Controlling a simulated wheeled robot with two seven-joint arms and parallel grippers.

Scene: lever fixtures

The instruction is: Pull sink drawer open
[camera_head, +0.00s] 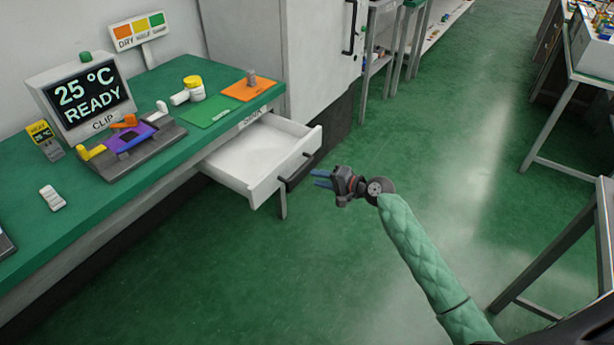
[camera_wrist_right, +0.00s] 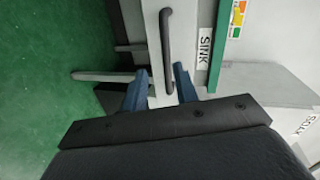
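The white sink drawer (camera_head: 250,160) stands out from under the green-topped bench, its empty inside showing. Its dark bar handle (camera_head: 298,172) is on the front face; the handle (camera_wrist_right: 167,50) also shows in the wrist view, ahead of the fingers. A SINK label (camera_wrist_right: 205,43) is on the bench edge beside the drawer. My right gripper (camera_head: 319,178) is just off the handle, blue fingers pointing at it. In the wrist view the fingers (camera_wrist_right: 161,86) are apart, with the handle's near end in line between them and nothing gripped. My left gripper is not in view.
The green bench (camera_head: 75,225) carries a display (camera_head: 85,95), a clip fixture (camera_head: 130,145), a yellow-capped jar (camera_head: 194,87) and coloured mats. A white cabinet (camera_head: 300,50) stands behind the drawer. The green floor (camera_head: 430,150) right of the drawer is clear.

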